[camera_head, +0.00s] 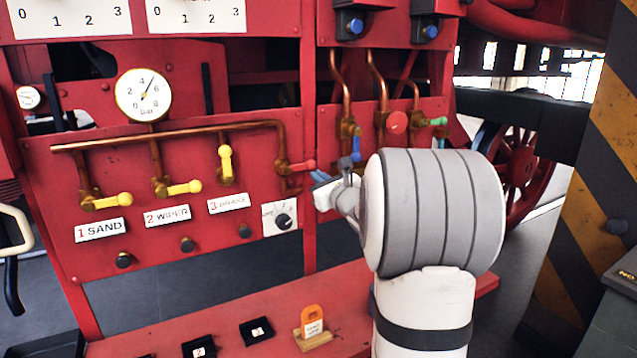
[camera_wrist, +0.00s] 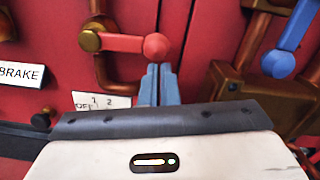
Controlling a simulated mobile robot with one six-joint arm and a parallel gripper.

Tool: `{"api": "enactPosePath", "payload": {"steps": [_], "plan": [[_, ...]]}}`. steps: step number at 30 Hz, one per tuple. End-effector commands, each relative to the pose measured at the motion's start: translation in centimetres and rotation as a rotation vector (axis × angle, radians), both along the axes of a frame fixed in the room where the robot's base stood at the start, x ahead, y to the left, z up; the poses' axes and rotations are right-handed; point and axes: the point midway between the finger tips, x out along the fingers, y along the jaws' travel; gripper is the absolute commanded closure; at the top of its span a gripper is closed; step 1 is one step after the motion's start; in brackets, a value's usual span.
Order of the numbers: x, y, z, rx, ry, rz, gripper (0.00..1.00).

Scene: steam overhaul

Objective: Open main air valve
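A red lever handle (camera_head: 303,166) sits on a brass valve at the right end of the copper pipe on the red panel. In the wrist view the red handle (camera_wrist: 125,42) points right, with a round knob at its end. No label for the main air valve is readable. My gripper (camera_head: 321,178) is in front of the panel, close to the handle's right end. In the wrist view the blue-grey fingers of my gripper (camera_wrist: 158,68) are together with nothing seen between them. Their tips appear just below the knob; contact cannot be told.
Yellow levers for sand (camera_head: 112,201), wiper (camera_head: 185,188) and brake (camera_head: 226,160) are to the left. A blue lever (camera_wrist: 292,38) is to the right. A pressure gauge (camera_head: 143,95) is above and a rotary switch (camera_head: 283,220) below. An orange tag (camera_head: 313,318) stands on the red ledge.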

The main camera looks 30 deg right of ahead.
Motion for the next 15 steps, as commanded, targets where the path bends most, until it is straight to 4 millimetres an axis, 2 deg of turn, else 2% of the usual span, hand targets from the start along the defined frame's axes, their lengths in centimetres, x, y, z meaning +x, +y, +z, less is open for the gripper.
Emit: {"api": "enactPosePath", "payload": {"steps": [1, 5, 8, 15], "plan": [[0.1, 0.1, 1.0, -0.004, -0.02, 0.004, 1.0], [0.0, 0.1, 0.7, -0.004, -0.022, 0.005, 1.0], [0.0, 0.0, -0.4, -0.004, -0.019, 0.005, 1.0], [-0.4, -0.7, -4.4, 0.0, -0.005, 0.003, 1.0]]}}
